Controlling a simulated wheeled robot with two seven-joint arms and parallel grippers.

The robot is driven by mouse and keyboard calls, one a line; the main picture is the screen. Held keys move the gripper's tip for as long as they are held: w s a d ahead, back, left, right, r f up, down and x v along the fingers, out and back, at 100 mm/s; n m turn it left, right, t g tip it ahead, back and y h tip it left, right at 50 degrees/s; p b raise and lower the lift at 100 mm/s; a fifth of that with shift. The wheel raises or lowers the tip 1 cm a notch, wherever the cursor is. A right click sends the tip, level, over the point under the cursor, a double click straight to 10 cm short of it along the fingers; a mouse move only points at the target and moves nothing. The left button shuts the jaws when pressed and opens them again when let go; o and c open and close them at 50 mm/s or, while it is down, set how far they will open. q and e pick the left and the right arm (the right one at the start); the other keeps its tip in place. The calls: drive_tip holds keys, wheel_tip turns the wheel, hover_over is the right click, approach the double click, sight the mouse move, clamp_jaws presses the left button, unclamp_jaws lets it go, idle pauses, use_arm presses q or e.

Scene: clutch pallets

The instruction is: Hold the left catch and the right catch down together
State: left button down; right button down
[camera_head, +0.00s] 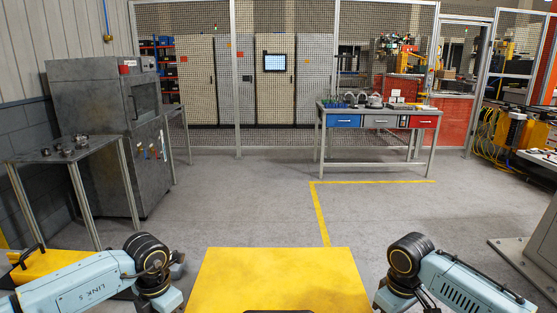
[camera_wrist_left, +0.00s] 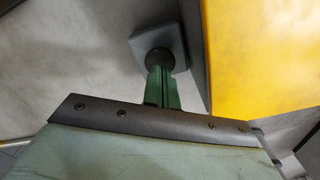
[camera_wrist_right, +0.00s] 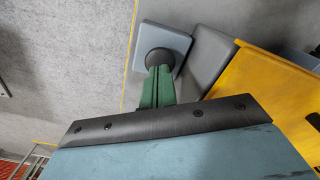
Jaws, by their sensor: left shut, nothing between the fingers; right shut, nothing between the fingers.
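In the left wrist view my left gripper (camera_wrist_left: 160,78) shows green fingers, shut and empty. Their tips meet a dark round knob (camera_wrist_left: 159,58) on a grey square pad (camera_wrist_left: 150,39), left of a yellow surface. In the right wrist view my right gripper (camera_wrist_right: 158,74) is also shut and empty. Its green fingertips overlap a similar dark knob (camera_wrist_right: 158,55) on a blue-grey square pad (camera_wrist_right: 176,40), left of a yellow edge. I cannot tell whether these are the left and right catches, or whether the fingers press on them. The fingertips are hidden in the head view.
A yellow panel (camera_head: 275,275) lies between my two forearms. A grey machine (camera_head: 108,130) and a small metal table (camera_head: 75,150) stand at left. A workbench (camera_head: 378,112) stands before the mesh fence. The floor (camera_head: 240,195) ahead is clear.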

use_arm(q)
drive_tip(key=shift+f, duration=0.15)
drive_tip(key=shift+f, duration=1.3)
drive_tip(key=shift+s+f, duration=0.1)
drive_tip(key=shift+f, duration=0.05)
idle(0.3)
use_arm(e)
drive_tip(key=shift+f, duration=0.15)
use_arm(q)
drive_tip(key=shift+s, duration=0.1)
use_arm(e)
drive_tip(key=shift+f, duration=1.3)
use_arm(q)
drive_tip(key=shift+f, duration=0.1)
use_arm(e)
drive_tip(key=shift+s+f, duration=0.25)
drive_tip(key=shift+f, duration=0.05)
idle(4.2)
